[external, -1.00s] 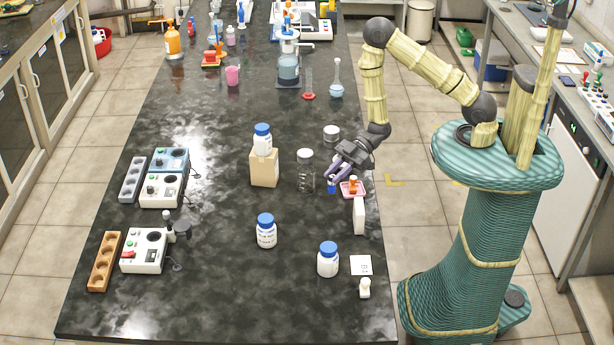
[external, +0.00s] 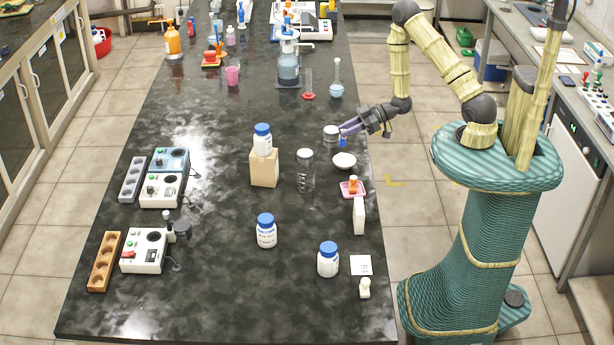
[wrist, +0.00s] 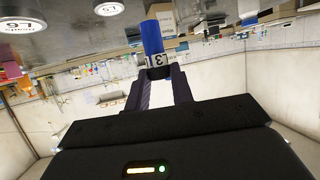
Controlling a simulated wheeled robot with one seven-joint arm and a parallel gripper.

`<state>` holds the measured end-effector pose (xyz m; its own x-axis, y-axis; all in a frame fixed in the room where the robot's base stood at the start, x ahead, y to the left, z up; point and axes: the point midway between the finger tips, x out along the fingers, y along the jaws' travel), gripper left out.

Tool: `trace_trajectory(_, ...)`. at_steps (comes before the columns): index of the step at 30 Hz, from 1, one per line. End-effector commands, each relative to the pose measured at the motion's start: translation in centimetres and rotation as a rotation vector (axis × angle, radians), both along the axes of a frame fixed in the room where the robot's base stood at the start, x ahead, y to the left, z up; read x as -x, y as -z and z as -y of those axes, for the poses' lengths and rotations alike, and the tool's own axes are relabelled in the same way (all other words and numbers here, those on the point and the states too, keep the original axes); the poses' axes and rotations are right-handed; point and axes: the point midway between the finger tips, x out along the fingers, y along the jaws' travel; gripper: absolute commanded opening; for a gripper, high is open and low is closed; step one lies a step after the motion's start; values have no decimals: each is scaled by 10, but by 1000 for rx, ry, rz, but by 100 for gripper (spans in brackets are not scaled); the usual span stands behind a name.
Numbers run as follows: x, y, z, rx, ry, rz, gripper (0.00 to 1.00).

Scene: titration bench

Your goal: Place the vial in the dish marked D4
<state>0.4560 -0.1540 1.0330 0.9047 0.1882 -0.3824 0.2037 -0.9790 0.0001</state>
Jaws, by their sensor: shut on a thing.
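The vial (wrist: 152,36) is blue with a small white printed label, which I cannot read for sure. My gripper (wrist: 158,74) is shut on it at the labelled end. In the external view, the vial (external: 343,142) shows as a small blue piece below the fingertips of my gripper (external: 346,130), near the table's right edge and in front of a grey-lidded jar. A white round dish (external: 344,160) lies on the dark table just nearer the camera than the vial. No D4 mark can be read on it.
The grey-lidded jar (external: 331,134) stands close by my gripper. A tall clear jar (external: 305,172) stands left of the dish. A pink tray (external: 349,195) with an orange item and a white box (external: 358,216) lie nearer the camera.

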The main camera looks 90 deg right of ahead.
Motion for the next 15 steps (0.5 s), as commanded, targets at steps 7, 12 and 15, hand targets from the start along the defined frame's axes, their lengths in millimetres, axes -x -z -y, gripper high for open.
trace_trajectory(7, 12, -1, 20, -1, 49, 1, 2)
trace_trajectory(12, 11, -1, 19, 0, 48, 1, 2)
trace_trajectory(15, 11, 0, 19, -1, 48, 1, 2)
